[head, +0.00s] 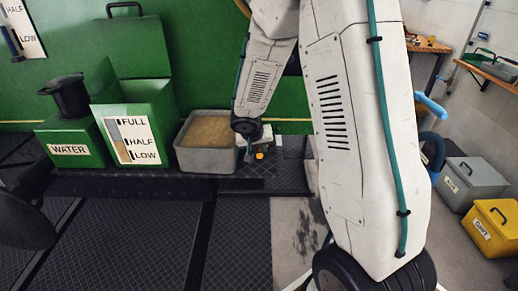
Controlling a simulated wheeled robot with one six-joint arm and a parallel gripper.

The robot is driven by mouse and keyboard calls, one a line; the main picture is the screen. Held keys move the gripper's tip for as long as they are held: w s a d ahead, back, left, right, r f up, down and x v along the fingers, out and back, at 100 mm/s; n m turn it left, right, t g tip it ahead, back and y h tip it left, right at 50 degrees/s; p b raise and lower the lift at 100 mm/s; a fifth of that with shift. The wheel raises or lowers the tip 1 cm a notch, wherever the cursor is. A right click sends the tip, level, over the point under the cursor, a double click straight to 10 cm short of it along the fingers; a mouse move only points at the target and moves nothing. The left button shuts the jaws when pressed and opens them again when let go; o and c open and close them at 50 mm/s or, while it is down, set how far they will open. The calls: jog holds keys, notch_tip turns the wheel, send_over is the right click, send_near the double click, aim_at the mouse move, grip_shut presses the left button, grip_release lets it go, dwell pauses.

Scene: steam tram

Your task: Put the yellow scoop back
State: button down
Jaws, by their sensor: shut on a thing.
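My gripper (247,151) hangs at the end of the white arm, just right of the grey bin (204,158) filled with tan grains. A small yellow piece (259,156) shows at its fingertips; it looks like part of the yellow scoop. My gripper is shut on it. Most of the scoop is hidden or too small to make out, and I cannot tell if it touches the surface beneath.
A green box marked FULL, HALF, LOW (138,122) and a green WATER box (72,145) under a black pot (69,95) stand left of the bin. At right are a grey case (472,181), a yellow case (492,226) and a wooden shelf (490,72).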

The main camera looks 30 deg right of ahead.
jog(key=shift+w+d+f, duration=0.1)
jog(key=shift+w+f, duration=0.05)
jog(key=shift+f, duration=0.15)
jog(key=shift+f, duration=0.1)
jog(key=c, duration=1.3)
grip_release()
jog(key=shift+o, duration=0.2)
jog(key=shift+r, duration=0.45)
jog(key=v, duration=1.1)
jog(key=s+a+r+n+g+y, duration=0.1)
jog(key=s+a+r+n, duration=0.15)
jog(key=s+r, duration=0.95)
jog(key=s+a+n+y, duration=0.1)
jog(key=s+a+y, duration=0.1)
jog(key=s, duration=0.6)
jog(key=s+a+n+g+y, duration=0.1)
jog(key=s+a+n, duration=0.1)
jog(key=s+a, duration=0.3)
jog(key=s, duration=0.4)
jog(key=shift+a+r+y, duration=0.3)
jog(key=shift+r+y, duration=0.1)
